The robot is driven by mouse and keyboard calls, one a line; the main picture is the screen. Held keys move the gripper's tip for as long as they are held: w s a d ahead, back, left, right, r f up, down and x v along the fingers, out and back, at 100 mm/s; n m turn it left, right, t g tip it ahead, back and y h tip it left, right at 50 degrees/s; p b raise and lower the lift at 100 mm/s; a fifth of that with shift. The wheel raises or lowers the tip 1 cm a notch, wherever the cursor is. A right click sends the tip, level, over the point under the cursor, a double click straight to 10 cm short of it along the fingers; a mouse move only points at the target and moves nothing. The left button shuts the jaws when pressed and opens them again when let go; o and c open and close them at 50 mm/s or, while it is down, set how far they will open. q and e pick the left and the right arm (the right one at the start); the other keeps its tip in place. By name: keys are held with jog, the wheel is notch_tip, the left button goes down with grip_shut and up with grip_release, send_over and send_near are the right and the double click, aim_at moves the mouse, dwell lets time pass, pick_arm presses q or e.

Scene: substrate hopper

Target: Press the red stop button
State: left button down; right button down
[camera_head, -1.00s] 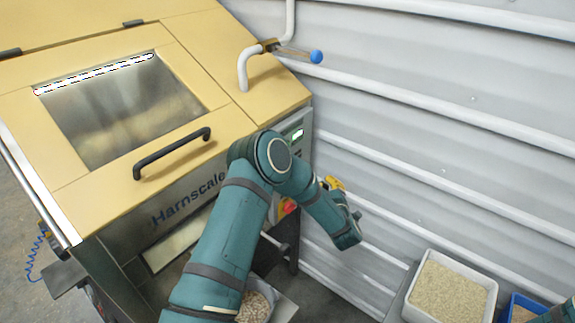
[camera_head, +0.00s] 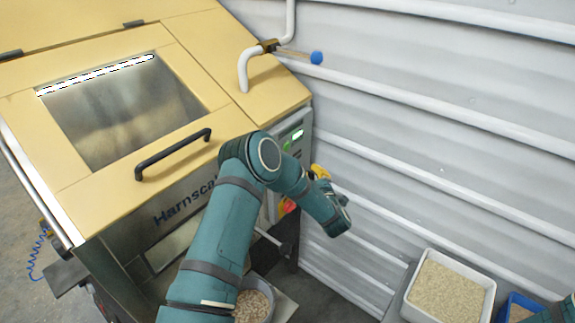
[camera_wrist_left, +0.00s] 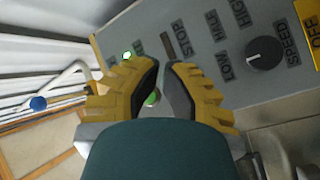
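The red stop button (camera_head: 288,205) shows in the head view low on the hopper's front control panel, just past my left forearm and partly hidden. My left gripper (camera_head: 320,172) shows there only as a bit of yellow beside the panel, mostly behind my wrist. In the left wrist view, the yellow fingers of my left gripper (camera_wrist_left: 163,66) are drawn together in front of the grey panel (camera_wrist_left: 215,75), empty. I cannot make out the red button in that view. My right gripper is out of view.
The panel has a black speed knob (camera_wrist_left: 265,53) and a green button (camera_wrist_left: 152,98) seen between the fingers. The hopper's yellow lid (camera_head: 60,140) has a black handle (camera_head: 172,154). A corrugated wall (camera_head: 450,130) stands close on the right. A white tub of grain (camera_head: 490,290) sits lower right.

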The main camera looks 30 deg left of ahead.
pick_arm(q)
jog(key=shift+w+a+b, duration=0.15)
jog(key=shift+w+a, duration=0.05)
jog(key=shift+a, duration=1.05)
jog(key=shift+w+a+b, duration=0.15)
jog(key=shift+a, duration=1.2)
jog(key=shift+a+f+b, duration=0.1)
jog(key=shift+a+b, duration=0.05)
jog(key=shift+b, duration=0.15)
jog(key=shift+a, duration=0.15)
jog(key=shift+w+a+b, duration=0.15)
jog(key=shift+a+b, duration=0.2)
jog(key=shift+a, duration=0.05)
dwell(0.4)
jog(key=shift+d, duration=0.8)
